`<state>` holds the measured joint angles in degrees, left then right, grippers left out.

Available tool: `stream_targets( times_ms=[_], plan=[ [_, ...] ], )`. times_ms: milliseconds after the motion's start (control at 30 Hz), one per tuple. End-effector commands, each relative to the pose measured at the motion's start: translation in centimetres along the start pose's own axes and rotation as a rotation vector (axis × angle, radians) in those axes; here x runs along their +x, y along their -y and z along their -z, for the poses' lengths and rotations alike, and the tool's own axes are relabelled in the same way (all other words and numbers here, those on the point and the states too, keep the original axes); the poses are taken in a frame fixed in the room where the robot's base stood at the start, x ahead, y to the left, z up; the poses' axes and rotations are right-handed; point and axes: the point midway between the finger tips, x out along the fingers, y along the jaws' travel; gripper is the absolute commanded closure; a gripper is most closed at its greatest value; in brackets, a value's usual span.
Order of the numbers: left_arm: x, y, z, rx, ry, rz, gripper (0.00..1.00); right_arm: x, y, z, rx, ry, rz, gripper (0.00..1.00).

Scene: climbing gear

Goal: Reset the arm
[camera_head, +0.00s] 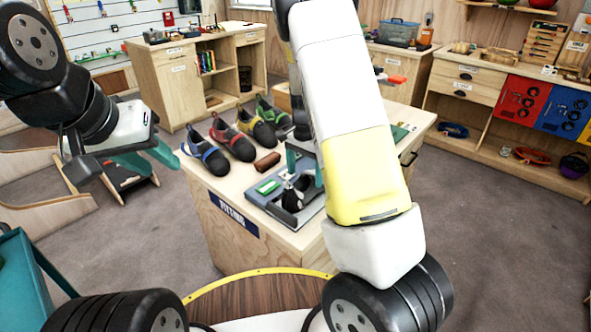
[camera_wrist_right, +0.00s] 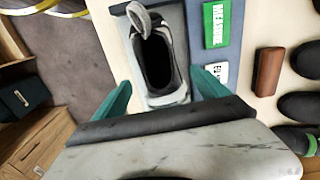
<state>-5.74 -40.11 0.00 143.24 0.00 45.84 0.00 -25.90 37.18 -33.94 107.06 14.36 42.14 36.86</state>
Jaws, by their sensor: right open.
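No grip on the shoe shows. The shoe (camera_head: 296,193) rests on a grey-blue measuring board (camera_head: 262,206) on the wooden fitting table. My right arm hides part of the board and much of the right gripper in the head view. My left gripper (camera_head: 150,163) hangs in the air left of the table, apart from the shoes; the gap between its teal fingers is unclear.
Several colored climbing shoes (camera_head: 230,142) stand in a row on the table, with a brown block (camera_head: 267,161) in front. A green sign (camera_wrist_right: 217,24) lies on the board. Grey floor (camera_head: 480,240) is open at right.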

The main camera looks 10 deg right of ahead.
Motion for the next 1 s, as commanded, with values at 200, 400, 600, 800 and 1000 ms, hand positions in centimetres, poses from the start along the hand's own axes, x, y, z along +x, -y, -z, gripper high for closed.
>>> stream_targets(
  times_ms=[200, 400, 600, 800, 1000],
  plan=[
    [0.0, 0.0, 0.0, 0.000, 0.000, 0.000, 0.64, -2.7, -0.3, -0.5, -0.021, 0.013, 0.032, 0.16],
    [0.0, 0.0, 0.0, 0.000, 0.000, 0.000, 0.64, -8.9, -2.2, -3.2, -0.152, 0.042, 0.171, 0.16],
    [0.0, 0.0, 0.0, 0.000, 0.000, 0.000, 0.64, -15.6, -5.6, -7.0, -0.347, 0.004, 0.318, 0.16],
    [0.0, 0.0, 0.0, 0.000, 0.000, 0.000, 0.64, -20.9, -9.9, -11.0, -0.553, -0.111, 0.422, 0.16],
    [0.0, 0.0, 0.0, 0.000, 0.000, 0.000, 0.64, -24.0, -14.5, -14.8, -0.748, -0.280, 0.460, 0.16]
  ],
)
